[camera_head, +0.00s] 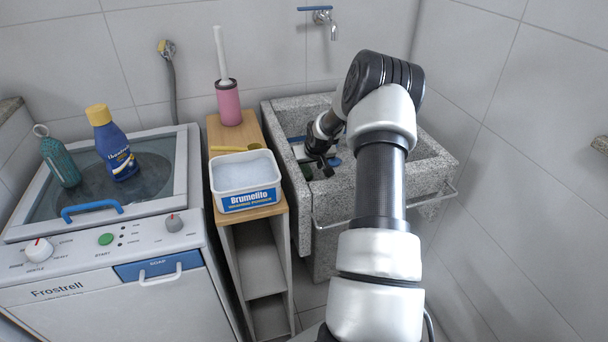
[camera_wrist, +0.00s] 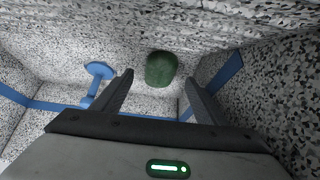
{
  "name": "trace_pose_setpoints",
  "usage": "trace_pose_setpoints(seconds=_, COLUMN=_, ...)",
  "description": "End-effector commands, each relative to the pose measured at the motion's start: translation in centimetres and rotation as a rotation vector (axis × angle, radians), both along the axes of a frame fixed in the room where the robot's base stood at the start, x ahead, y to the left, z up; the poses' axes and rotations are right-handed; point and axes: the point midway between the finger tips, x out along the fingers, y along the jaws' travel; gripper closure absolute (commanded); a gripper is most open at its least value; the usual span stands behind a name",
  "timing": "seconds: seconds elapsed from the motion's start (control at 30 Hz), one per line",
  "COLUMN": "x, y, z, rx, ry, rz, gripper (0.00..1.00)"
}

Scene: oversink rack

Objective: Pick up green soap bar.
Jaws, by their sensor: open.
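The green soap bar (camera_wrist: 161,69) is a dark green rounded block on the speckled stone of the sink, seen in the wrist view. My gripper (camera_wrist: 158,80) is open, with its two dark fingers apart and nothing held between them. The soap appears just beyond the fingertips, in line with the gap between them. In the head view my gripper (camera_head: 319,167) is down inside the stone sink (camera_head: 428,172). I cannot make out the soap there.
A blue item with a round disc end (camera_wrist: 99,70) lies left of the soap. Blue strips (camera_wrist: 226,70) run along the sink walls. Left of the sink, a wooden shelf (camera_head: 247,229) holds a washing powder tub (camera_head: 245,180) and a pink brush holder (camera_head: 228,103).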

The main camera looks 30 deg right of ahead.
Motion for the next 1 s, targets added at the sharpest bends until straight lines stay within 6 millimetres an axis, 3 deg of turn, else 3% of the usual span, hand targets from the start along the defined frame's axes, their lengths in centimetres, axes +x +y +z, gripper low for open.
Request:
trace_pose_setpoints(seconds=0.03, x=0.5, y=-0.1, z=-1.2, rx=0.001, ry=0.001, rz=0.001, gripper=0.34)
trace_pose_setpoints(seconds=0.2, x=1.7, y=-0.4, z=-2.9, rx=0.002, ry=0.002, rz=0.002, gripper=0.34)
trace_pose_setpoints(seconds=0.5, x=1.9, y=-0.5, z=-3.1, rx=0.001, ry=0.001, rz=0.001, gripper=0.34)
trace_pose_setpoints(seconds=0.77, x=1.9, y=-0.5, z=-3.1, rx=0.001, ry=0.001, rz=0.001, gripper=0.78)
trace_pose_setpoints(seconds=1.0, x=2.0, y=-0.5, z=-3.0, rx=0.0, ry=0.0, rz=0.001, gripper=0.8)
